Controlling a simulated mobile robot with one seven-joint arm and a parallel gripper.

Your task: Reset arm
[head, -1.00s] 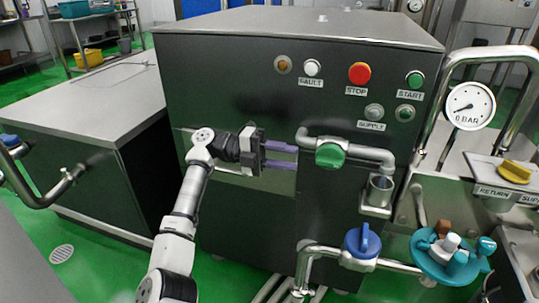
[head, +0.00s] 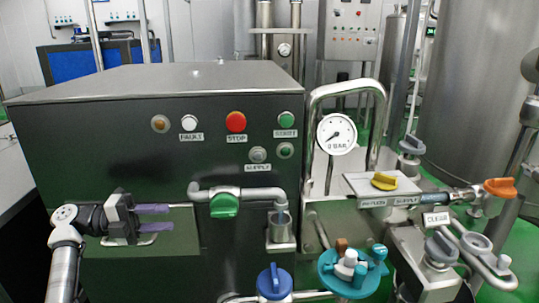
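My gripper (head: 153,218) is at the left of the head view, at the end of my white and grey arm. Its two purple fingers point right and stand apart with a gap between them, and nothing shows in the gap. It is in front of the lower left panel (head: 188,238) of the dark steel cabinet (head: 110,160), left of the green valve handle (head: 225,206). I cannot tell whether it touches the panel.
A pipe outlet drops into a small cup (head: 281,222) right of the green handle. A blue valve (head: 274,282), a teal round holder (head: 350,275), a gauge (head: 337,134) and a yellow handle (head: 384,181) are farther right. Cabinet buttons include a red stop button (head: 236,122).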

